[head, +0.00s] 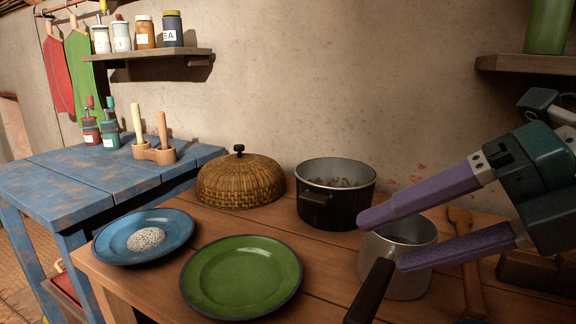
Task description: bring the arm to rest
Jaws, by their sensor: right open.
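My right gripper (380,242) comes in from the right with its two purple fingers spread apart and nothing between them that it holds. It is in front of a metal pot with a dark handle (408,283), and its fingers cover part of that pot. I cannot tell from this view whether they touch it. My left gripper is not in view.
A green plate (241,278), a blue plate (120,247) with a pale speckled mound (146,239), a woven dome cover (240,182) and a black pot (337,209) stand on the wooden table (150,292). A wooden spoon (470,262) lies right. A blue table (62,186) stands left.

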